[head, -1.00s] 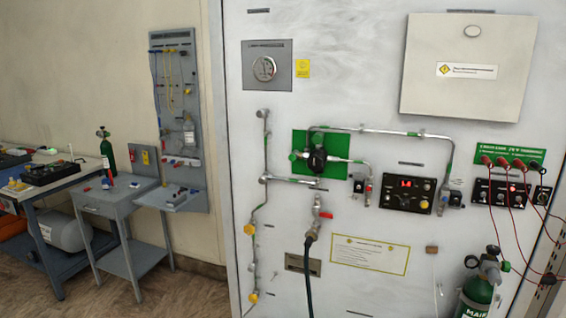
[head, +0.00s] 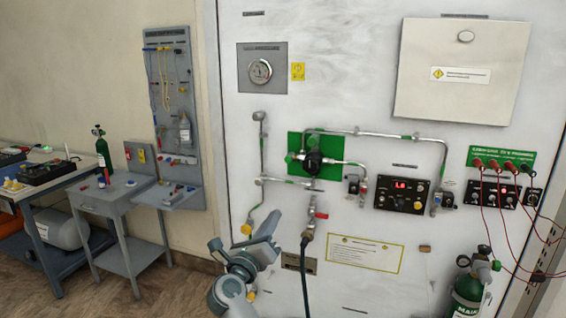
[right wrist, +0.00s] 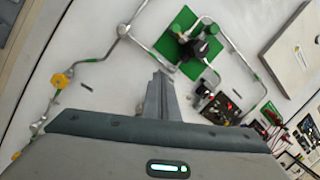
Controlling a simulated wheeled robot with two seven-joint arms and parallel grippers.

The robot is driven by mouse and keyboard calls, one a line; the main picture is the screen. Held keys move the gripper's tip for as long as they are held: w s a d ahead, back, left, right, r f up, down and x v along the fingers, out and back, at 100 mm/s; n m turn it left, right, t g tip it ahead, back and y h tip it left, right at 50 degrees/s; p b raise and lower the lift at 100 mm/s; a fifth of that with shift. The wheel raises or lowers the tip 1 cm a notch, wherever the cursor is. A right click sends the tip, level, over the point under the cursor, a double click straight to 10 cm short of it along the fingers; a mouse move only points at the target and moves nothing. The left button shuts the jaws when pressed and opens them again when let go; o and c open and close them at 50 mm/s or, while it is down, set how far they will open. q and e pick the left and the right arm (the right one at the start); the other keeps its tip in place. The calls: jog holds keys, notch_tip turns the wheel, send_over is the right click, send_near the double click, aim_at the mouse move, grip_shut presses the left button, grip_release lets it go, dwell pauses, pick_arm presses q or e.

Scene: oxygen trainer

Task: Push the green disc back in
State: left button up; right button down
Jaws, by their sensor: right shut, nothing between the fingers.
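A small round green piece (head: 290,157), which looks like the green disc, sits at the left edge of a green square plate (head: 297,142) on the white panel. It is just left of a black round regulator (head: 313,161). How far it stands out is too small to tell. In the right wrist view the green piece (right wrist: 176,28) shows near the plate's upper corner. My right gripper (head: 272,219) is shut and empty, below and left of the plate, apart from it. In the right wrist view its fingers (right wrist: 161,76) point toward the plate. My left gripper is out of view.
Metal pipes (head: 262,185) run left of and below the plate, with a yellow knob (head: 246,229) and a red-handled valve (head: 318,215) near my right gripper. A control box (head: 402,193) is to the right. A green bottle (head: 468,295) stands lower right.

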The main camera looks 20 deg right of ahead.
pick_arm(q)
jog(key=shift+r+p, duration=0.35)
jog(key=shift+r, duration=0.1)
pick_arm(e)
notch_tip(320, 180, up, 11)
jog(key=s+a+m+g+y, duration=0.1)
jog(key=a+m+y, duration=0.1)
jog(key=m, duration=0.3)
jog(key=shift+s+m, duration=0.15)
jog(key=shift+m, duration=0.25)
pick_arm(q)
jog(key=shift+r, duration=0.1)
pick_arm(e)
jog(key=shift+r, duration=0.15)
